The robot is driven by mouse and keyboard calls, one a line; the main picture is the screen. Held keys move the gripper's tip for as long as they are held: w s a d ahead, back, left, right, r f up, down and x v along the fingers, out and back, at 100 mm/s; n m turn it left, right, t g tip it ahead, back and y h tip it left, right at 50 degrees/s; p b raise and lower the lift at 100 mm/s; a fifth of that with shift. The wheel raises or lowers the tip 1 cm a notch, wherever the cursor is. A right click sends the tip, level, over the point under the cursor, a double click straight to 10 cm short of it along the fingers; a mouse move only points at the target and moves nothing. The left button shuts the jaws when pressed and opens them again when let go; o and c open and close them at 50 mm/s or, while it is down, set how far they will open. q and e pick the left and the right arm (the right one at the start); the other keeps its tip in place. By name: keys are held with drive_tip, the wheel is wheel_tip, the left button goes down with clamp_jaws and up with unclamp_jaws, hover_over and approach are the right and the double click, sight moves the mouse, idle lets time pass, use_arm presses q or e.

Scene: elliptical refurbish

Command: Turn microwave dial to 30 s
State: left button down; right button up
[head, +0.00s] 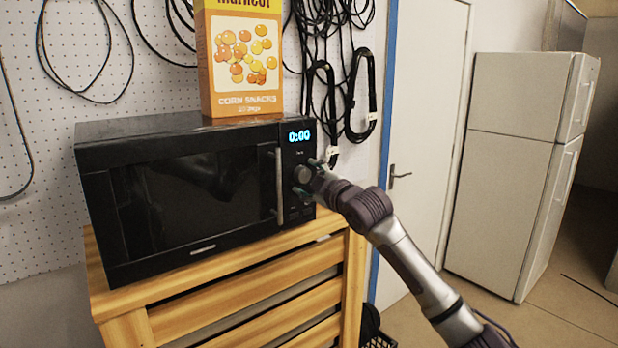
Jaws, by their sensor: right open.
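The black microwave (190,192) stands on a wooden cabinet, its door closed. Its display (299,136) reads 0:00 in blue digits. A round grey dial (303,173) sits on the control panel below the display. My right gripper (309,177) is at the panel with its fingers open around or right beside the dial; contact cannot be told. A vertical silver door handle (279,186) is just left of the gripper. My left gripper is not in view.
A corn snacks box (240,92) stands on top of the microwave. The wooden cabinet (250,275) is below it. Black cables (330,75) hang on the pegboard behind. A white door (425,110) and a white fridge (515,170) stand at right, with open floor in front.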

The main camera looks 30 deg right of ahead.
drive_tip(key=c, duration=1.1)
drive_tip(key=shift+c, duration=0.2)
drive_tip(key=shift+m+p, duration=0.95)
drive_tip(key=shift+m, duration=0.25)
drive_tip(key=shift+m+g+p, duration=0.4)
drive_tip(key=shift+m+p, duration=0.65)
drive_tip(key=shift+m, duration=0.55)
